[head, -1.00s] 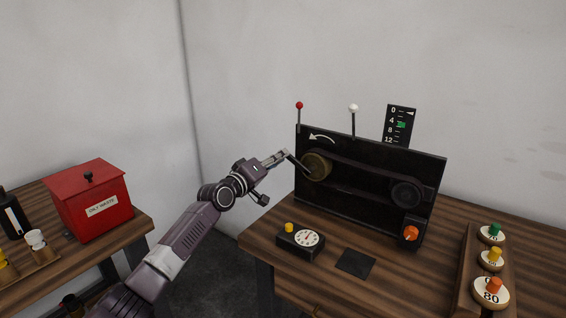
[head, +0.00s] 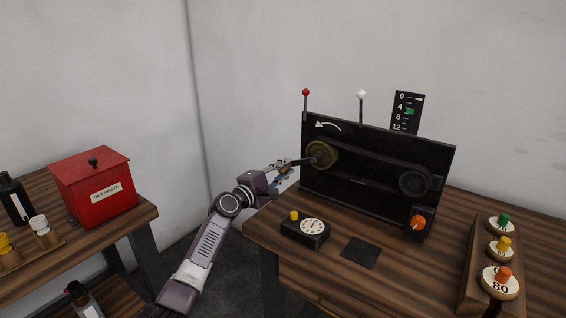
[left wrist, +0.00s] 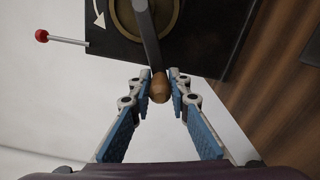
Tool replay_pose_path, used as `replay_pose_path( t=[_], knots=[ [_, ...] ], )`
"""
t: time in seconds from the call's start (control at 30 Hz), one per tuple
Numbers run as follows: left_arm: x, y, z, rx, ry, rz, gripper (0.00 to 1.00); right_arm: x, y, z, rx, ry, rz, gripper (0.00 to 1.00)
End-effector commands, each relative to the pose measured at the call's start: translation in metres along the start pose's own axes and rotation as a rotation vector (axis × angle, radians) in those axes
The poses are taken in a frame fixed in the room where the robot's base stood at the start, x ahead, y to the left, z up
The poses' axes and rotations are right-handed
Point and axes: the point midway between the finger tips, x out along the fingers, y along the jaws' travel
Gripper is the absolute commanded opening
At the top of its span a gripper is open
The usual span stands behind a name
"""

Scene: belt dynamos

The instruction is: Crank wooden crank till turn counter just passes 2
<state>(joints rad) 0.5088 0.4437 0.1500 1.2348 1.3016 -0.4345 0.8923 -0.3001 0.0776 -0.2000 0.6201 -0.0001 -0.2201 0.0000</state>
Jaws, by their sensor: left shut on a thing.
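The wooden crank knob (left wrist: 160,87) shows in the left wrist view between the fingers of my left gripper (left wrist: 160,90), which is shut on it. The dark crank arm (left wrist: 147,35) runs from the knob to the brass wheel (head: 321,154) on the black panel (head: 375,190). In the head view my left gripper (head: 283,170) is just left of the wheel. A small black box with a white round dial (head: 312,226) and yellow button (head: 294,215) stands on the bench; its reading is too small to tell. My right gripper is not in view.
A belt joins the brass wheel to a dark pulley (head: 413,182). A white arrow (head: 328,126) curves left on the panel. Red-tipped (head: 305,93) and white-tipped (head: 361,95) rods rise above it. Weights (head: 500,280) stand at right. A red bin (head: 95,188) is on the left table.

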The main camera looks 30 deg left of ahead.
Motion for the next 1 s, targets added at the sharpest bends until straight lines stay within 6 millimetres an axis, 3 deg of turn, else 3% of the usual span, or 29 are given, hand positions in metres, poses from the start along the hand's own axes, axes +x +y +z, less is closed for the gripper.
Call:
replay_pose_path(
  t=[0.4, 0.97, 1.0],
  knots=[
    [0.000, -0.019, 0.005, -0.206, 0.001, -0.002, 0.00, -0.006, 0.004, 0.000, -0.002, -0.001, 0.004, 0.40],
    [0.000, -0.022, 0.006, -0.238, 0.001, -0.003, 0.00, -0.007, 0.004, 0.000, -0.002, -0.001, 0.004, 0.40],
    [0.000, -0.022, 0.006, -0.237, 0.001, -0.003, 0.18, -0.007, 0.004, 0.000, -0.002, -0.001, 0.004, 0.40]
  ],
)
